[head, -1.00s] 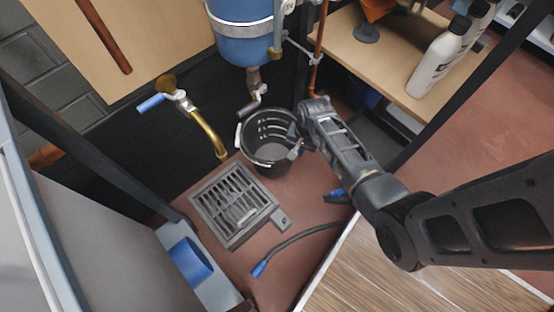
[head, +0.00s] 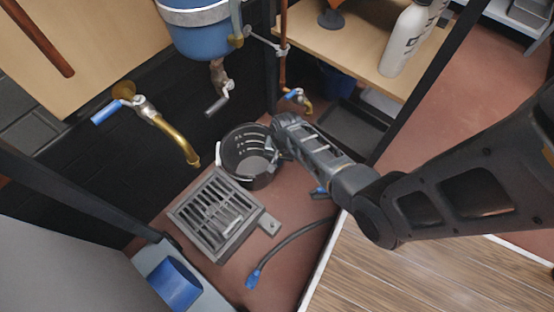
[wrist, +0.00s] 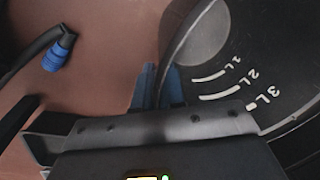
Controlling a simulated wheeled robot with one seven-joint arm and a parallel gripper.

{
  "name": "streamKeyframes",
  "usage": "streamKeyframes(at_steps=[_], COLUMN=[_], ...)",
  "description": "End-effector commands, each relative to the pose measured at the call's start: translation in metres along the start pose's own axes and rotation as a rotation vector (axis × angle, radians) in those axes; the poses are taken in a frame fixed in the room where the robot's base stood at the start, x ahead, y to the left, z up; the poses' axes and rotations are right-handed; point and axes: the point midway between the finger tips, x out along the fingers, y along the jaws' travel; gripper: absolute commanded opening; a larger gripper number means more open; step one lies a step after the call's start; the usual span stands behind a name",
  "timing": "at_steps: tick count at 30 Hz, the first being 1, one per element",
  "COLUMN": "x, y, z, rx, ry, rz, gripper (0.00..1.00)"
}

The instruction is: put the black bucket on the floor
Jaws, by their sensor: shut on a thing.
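The black bucket (head: 237,150) is upright just behind the floor grate in the head view, its white scale marks showing inside. The wrist view shows the inside of the bucket (wrist: 275,50) with 1L, 2L and 3L marks. My gripper (head: 271,145) is shut on the right side of the bucket's rim. In the wrist view the blue fingertips of my gripper (wrist: 159,86) pinch the rim from both sides. The bucket is close to the red-brown floor (head: 275,210); I cannot tell whether its base touches it.
A metal floor grate (head: 216,212) lies in front of the bucket. A brass tap (head: 170,130) is to its left, and a blue tank (head: 205,25) with a valve hangs above. A hose with a blue end (head: 253,278) lies on the floor. A wooden shelf (head: 355,50) is at the back right.

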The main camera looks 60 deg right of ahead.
Motion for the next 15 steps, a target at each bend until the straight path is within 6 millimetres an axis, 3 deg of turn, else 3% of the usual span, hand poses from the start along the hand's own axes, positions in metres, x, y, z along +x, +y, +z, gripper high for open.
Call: streamKeyframes(at_steps=[1,2,9,15], x=[0.0023,0.0019,0.0015,0.0014], y=[-0.0001,0.0002,0.0002,0.0002], z=[-0.0003,0.0001,0.0001,0.0002], rx=[0.0,0.0,0.0,0.0], ry=[0.0,0.0,0.0,0.0], rz=[-0.001,0.0,0.0,0.0], gripper=[0.0,0.11,0.34,0.35])
